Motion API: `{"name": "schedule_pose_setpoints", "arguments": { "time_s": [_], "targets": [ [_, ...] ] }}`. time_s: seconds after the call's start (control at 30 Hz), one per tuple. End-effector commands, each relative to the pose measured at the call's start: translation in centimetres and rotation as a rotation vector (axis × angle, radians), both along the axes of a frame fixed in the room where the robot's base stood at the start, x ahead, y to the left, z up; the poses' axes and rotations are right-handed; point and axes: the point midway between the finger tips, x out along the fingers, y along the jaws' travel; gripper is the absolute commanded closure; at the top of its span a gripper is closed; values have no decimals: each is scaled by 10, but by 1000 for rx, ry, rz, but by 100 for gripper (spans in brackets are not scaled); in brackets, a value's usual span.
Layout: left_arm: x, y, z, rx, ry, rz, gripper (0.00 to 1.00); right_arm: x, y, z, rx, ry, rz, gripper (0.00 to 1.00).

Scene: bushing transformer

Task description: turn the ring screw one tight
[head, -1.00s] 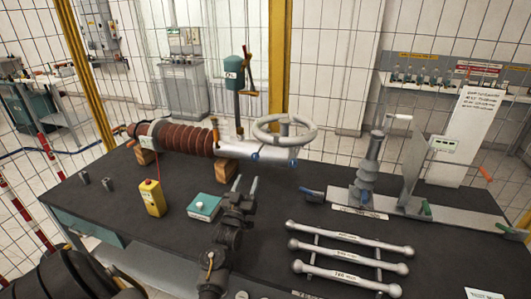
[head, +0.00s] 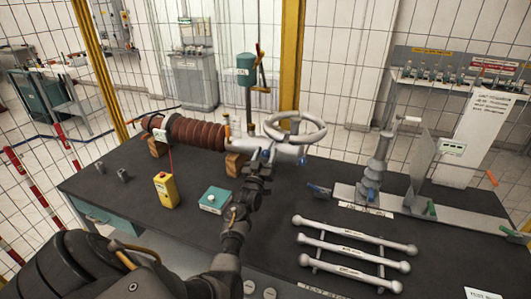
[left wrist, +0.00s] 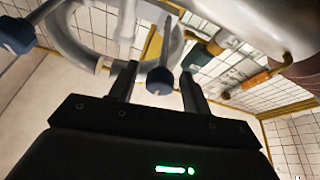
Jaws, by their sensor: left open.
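The bushing (head: 200,132), brown-ribbed with a pale metal end, lies on wooden blocks on the dark table. A large pale ring (head: 322,134) stands over its metal end. Two small blue-headed screws sit there: one just behind my gripper's tips, the other (head: 302,160) to its right. I cannot tell which is ring screw one. My left gripper (head: 264,162) reaches up to the near screw. In the left wrist view, its open fingers (left wrist: 157,76) stand on either side of a dark blue screw head (left wrist: 160,82), apart from it. A second blue head (left wrist: 15,36) is at upper left.
A yellow control box (head: 166,190) and a teal box (head: 214,200) stand left of my left arm. Several pale rods (head: 350,248) lie at the right front. A grey insulator stand (head: 374,172) is at the right.

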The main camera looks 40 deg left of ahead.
Motion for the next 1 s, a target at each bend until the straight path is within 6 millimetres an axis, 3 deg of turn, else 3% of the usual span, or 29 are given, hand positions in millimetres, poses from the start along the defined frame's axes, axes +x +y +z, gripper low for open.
{"name": "schedule_pose_setpoints", "arguments": {
  "time_s": [0.23, 0.6, 1.0],
  "targets": [
    [1, 0, 0, 0, 0, 0, 52, -7, -1, 0, -1, 11, 0, 64],
    [1, 0, 0, 0, 0, -1, 96, -5, -4, 0, -5, 8, 2, 64],
    [0, 0, -2, 99, 33, -3, 96, -4, -4, -8, -6, 6, 2, 64]
  ]
}}
